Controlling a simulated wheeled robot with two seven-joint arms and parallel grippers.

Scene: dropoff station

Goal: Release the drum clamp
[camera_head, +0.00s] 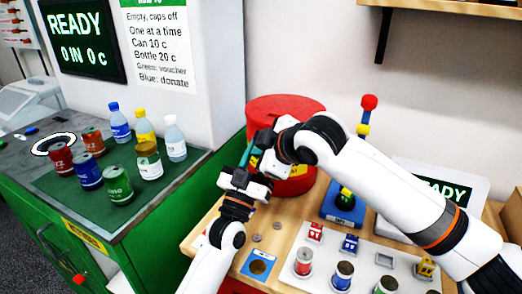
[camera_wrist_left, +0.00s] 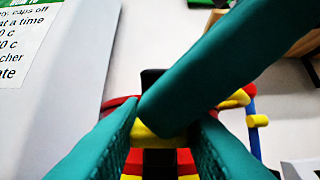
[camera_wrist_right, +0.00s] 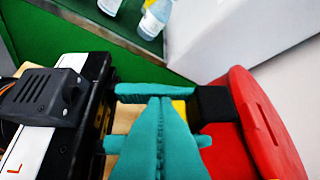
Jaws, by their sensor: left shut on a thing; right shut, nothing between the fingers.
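The red drum (camera_head: 285,104) stands at the back of the wooden bench, and its red side also fills the right of the right wrist view (camera_wrist_right: 268,120). The drum clamp shows as a yellow part (camera_wrist_right: 180,106) beside a black block (camera_wrist_right: 214,103) against the drum. My left gripper (camera_head: 246,157) is at the drum's left front, its teal fingers around the yellow part of the clamp (camera_wrist_left: 160,138). My right gripper (camera_head: 262,145) is shut and empty, crossing close over the left fingers. The two grippers and my right arm hide much of the clamp in the head view.
A green counter (camera_head: 60,190) with several cans and bottles stands at left. On the bench (camera_head: 205,232) are a blue-framed hole (camera_head: 258,266), a blue stand (camera_head: 343,210) and a white board with cans (camera_head: 320,272). A shelf (camera_head: 450,8) hangs above right.

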